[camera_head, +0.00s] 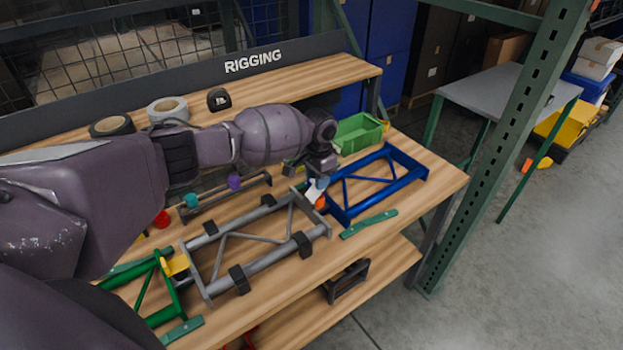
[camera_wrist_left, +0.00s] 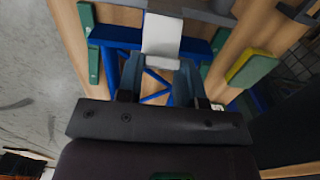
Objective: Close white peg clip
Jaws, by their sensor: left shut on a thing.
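The white peg clip (camera_head: 316,189) is at the near left end of the blue frame (camera_head: 377,184), where that frame meets the grey frame (camera_head: 255,246). My left gripper (camera_head: 319,178) reaches in from the left and is shut on the clip, partly covering it. An orange piece (camera_head: 320,202) shows just below. In the left wrist view the white clip (camera_wrist_left: 162,34) stands up beyond the fingers of the left gripper (camera_wrist_left: 158,68), over a blue bar (camera_wrist_left: 118,36). Whether the clip is fully closed cannot be told. My right gripper is not in view.
A green frame (camera_head: 144,284) with a yellow clip (camera_head: 176,265) lies at the left. Purple (camera_head: 235,182), teal (camera_head: 191,200) and red (camera_head: 162,218) pieces sit around a thin rack. A green bin (camera_head: 357,134) stands behind the blue frame. A green strip (camera_head: 369,224) lies near the front edge.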

